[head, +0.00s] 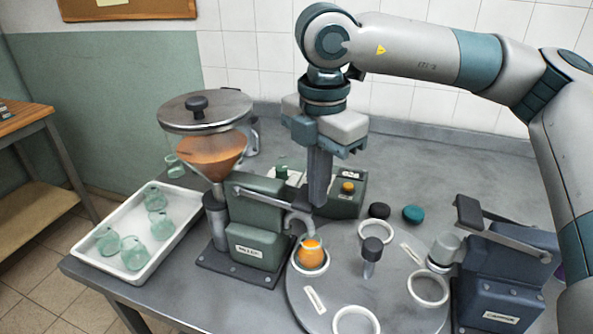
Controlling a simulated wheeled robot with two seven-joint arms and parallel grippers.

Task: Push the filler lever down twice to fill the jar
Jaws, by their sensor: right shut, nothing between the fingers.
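The filler (258,225) is a green machine with a cone hopper of orange product. Its grey lever (265,194) runs along the top towards the right and looks close to level. My right gripper (318,203) points straight down with its fingers shut and empty. Its fingertips are at the lever's right end; I cannot tell whether they touch it. Below the spout (301,222), a jar (311,257) with orange contents stands upright in a white ring on the grey turntable (390,312). The jar's rim is partly hidden by the spout. My left gripper is out of view.
A white tray (176,238) with several empty greenish jars is at the left. A navy capping machine (503,262) stands at the right. A green box with an orange button (347,188) is behind the gripper. Dark and teal lids (413,213) lie behind the turntable.

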